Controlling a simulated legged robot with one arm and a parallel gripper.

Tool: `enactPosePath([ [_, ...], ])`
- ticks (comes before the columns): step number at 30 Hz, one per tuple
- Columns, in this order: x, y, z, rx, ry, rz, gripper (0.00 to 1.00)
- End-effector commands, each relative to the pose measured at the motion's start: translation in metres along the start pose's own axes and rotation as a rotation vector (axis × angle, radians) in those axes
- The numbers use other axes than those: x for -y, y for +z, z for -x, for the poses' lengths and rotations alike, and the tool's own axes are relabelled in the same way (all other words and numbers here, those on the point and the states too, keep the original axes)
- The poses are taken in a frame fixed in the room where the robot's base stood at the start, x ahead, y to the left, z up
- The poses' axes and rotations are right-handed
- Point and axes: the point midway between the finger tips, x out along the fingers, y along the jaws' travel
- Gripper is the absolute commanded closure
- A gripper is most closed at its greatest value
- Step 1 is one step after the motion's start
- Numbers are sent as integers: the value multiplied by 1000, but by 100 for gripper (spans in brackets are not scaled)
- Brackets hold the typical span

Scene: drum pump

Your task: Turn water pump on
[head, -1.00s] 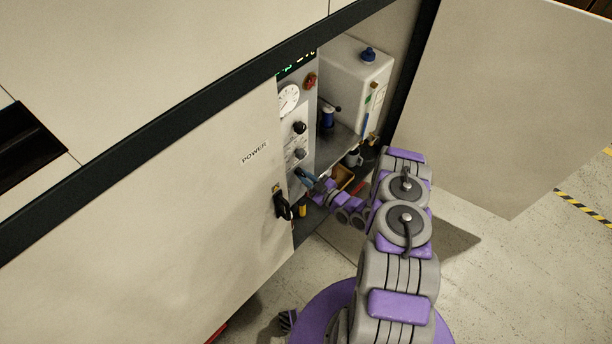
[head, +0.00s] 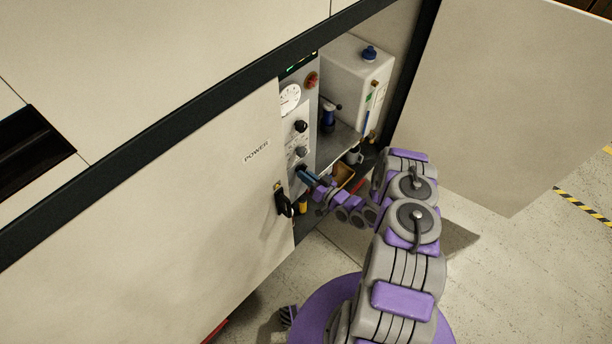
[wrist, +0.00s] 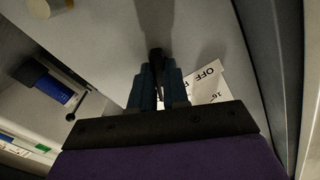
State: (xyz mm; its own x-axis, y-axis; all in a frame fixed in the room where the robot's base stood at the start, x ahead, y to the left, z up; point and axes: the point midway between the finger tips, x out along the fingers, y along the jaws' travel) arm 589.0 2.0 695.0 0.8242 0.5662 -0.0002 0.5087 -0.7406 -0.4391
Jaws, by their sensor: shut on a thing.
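The pump's control panel (head: 293,125) stands inside the open cabinet. It carries a round gauge (head: 290,95), a black knob (head: 301,126), a grey knob (head: 302,151) and a red switch (head: 312,80). My gripper (head: 305,174) is at the low part of the panel, below the grey knob. In the wrist view its blue fingers (wrist: 156,82) are closed on a narrow black handle (wrist: 155,58) at the panel face. A white label (wrist: 208,85) reading "OFF" lies right of the fingers. The handle's far side is hidden.
The closed door marked POWER (head: 180,190) with a black latch (head: 283,203) is left of my gripper. A white tank (head: 350,80) is on the shelf at right. A mug (head: 354,157) sits below. The open door (head: 510,100) stands at right.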

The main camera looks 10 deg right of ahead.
Motion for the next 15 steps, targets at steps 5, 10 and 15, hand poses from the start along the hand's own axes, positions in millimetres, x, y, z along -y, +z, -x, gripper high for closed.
enactPosePath([
  [5,-2,-1,0,-1,4,-55,100],
  [10,-2,-1,0,-1,5,-80,100],
  [15,-2,-1,0,-2,6,-85,100],
])
